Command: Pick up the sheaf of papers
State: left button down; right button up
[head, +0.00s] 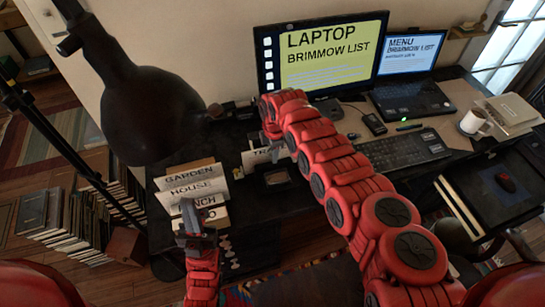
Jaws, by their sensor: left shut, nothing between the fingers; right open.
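A sheaf of pale papers or a notebook (510,112) lies on the right end of the desk, behind a mug; I cannot tell which it is. Labelled paper cards or folders (190,187) reading GARDEN and HOUSE stand at the desk's left front, with more below. My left gripper (189,215) is shut and empty, in front of these cards and overlapping them in the picture. I cannot tell whether it touches them. My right gripper (269,128) is open over the desk, left of the monitor's base, with its fingers partly hidden by my arm.
A monitor (330,55) and an open laptop (410,85) stand at the desk's back. A keyboard (405,150), a phone (374,124) and a white mug (473,122) are on the right. A black lamp (150,110) hangs over the left side. Book stacks (75,225) crowd the floor.

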jog(key=shift+f+b, duration=0.3)
jog(key=shift+b, duration=0.05)
dwell(0.5)
grip_shut()
dwell(1.2)
